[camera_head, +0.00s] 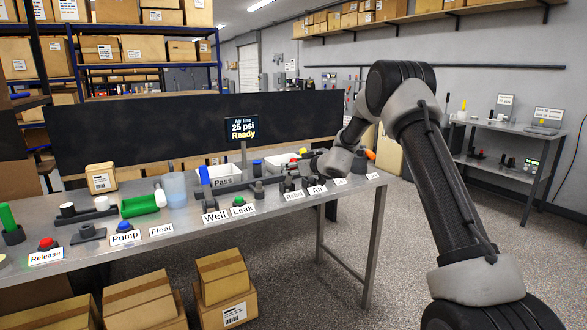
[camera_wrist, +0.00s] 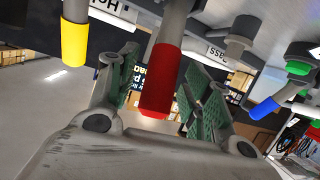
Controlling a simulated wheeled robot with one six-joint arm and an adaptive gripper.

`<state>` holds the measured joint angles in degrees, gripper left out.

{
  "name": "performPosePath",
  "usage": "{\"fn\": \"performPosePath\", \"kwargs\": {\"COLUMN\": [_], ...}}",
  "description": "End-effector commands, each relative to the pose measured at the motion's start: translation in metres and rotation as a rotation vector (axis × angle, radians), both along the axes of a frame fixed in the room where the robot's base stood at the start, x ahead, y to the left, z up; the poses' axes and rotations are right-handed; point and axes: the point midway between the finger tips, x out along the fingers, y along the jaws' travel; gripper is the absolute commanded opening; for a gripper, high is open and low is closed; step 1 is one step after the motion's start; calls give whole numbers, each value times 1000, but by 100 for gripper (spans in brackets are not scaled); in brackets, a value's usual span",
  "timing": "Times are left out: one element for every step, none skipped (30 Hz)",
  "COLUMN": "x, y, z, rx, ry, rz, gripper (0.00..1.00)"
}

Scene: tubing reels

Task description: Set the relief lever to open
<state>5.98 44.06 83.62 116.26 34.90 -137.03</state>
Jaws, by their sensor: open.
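The Relief label (camera_head: 294,196) stands at the front edge of the bench, with a dark fitting (camera_head: 288,184) behind it. My arm's end reaches down over this part of the bench, and my gripper hides much of what is there. In the wrist view, my gripper (camera_wrist: 160,62) is open, with one green-padded finger on each side of a lever with a red grip (camera_wrist: 162,85). I cannot tell whether the pads touch it. No label for the red lever can be read there, so I cannot confirm that it is the relief lever or tell its setting.
In the wrist view, a yellow-gripped lever (camera_wrist: 75,42) is left of my gripper and a blue-gripped lever (camera_wrist: 264,108) is right. The bench display (camera_head: 242,129) reads "Air line 25 psi Ready". The Air label (camera_head: 318,190) is right of Relief. Floor right of the bench is clear.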

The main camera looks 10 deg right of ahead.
Motion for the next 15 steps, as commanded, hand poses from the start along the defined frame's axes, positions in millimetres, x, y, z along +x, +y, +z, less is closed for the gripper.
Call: {"fn": "performPosePath", "kwargs": {"x": [0, -1, -3, -5, -7, -12, -17, -22, -29, -35, -41, -49, -55, -61, -68], "y": [0, 0, -1, -2, -4, -7, -9, -12, -16, -19, -22, -26, -29, -32, -35], "z": [0, 1, 1, 2, 3, 5, 7, 9, 12, 14, 15, 19, 20, 22, 25], "rx": [0, 0, 0, 0, 0, 1, 1, 1, 0, 0, 0, 1, 0, -1, 0], "ry": [0, -1, 0, 0, 0, 0, 0, 0, 0, 0, 1, -1, 0, -1, 0], "rz": [0, 0, 0, 0, -1, -1, -1, -1, -2, -2, -2, -2, -2, -3, -2], "gripper": [49, 49, 49, 49, 49, 49, 49, 49, 49, 49, 49, 49, 49, 49, 49]}}
